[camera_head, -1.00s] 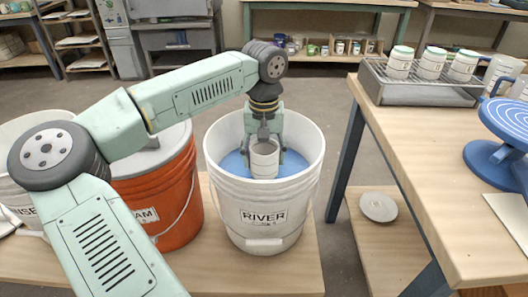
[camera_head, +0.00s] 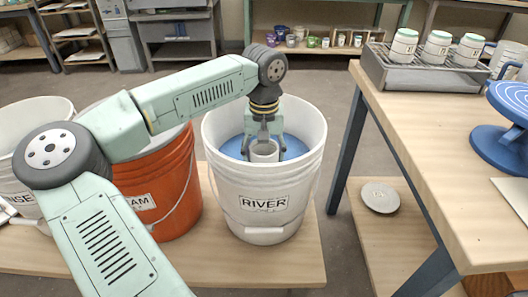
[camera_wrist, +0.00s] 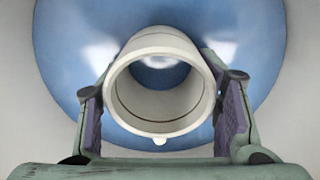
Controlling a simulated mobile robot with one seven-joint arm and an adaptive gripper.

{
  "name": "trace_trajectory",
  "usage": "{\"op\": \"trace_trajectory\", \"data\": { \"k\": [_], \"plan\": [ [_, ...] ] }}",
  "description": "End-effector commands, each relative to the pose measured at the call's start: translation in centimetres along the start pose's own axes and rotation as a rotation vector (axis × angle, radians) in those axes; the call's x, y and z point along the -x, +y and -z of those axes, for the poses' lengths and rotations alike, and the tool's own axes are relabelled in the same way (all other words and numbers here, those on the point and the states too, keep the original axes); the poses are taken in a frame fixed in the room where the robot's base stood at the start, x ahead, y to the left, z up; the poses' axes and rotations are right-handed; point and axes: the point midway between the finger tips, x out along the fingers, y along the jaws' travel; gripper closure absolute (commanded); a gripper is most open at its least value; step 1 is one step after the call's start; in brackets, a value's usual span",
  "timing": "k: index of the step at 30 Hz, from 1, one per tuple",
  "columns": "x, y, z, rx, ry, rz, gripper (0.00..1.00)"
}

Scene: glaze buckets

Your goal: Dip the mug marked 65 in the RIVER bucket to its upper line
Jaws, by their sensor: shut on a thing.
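The RIVER bucket (camera_head: 264,204) is white and holds blue glaze (camera_head: 296,147). My gripper (camera_head: 263,140) reaches down inside it, shut on a pale mug (camera_head: 264,152). In the head view the mug is upright, its lower part sunk in the glaze and its rim above the surface. In the wrist view I look into the open mouth of the mug (camera_wrist: 160,133), with purple-padded fingers on either side and blue glaze (camera_wrist: 75,60) around it. The mug's inside looks pale with a thin dark line. Its number and marked lines are not visible.
An orange bucket (camera_head: 172,190) stands left of RIVER, with another white bucket (camera_head: 45,110) beyond, partly behind my arm. At right, a bench carries a rack (camera_head: 425,75) of labelled mugs and a blue wheel (camera_head: 505,130). A round grey disc (camera_head: 380,198) lies on a lower shelf.

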Motion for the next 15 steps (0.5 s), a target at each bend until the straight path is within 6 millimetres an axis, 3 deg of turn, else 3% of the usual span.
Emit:
{"op": "trace_trajectory", "data": {
  "k": [15],
  "plan": [
    [-2.7,0.1,0.0,0.0,0.001,-0.002,0.81]
  ]
}}
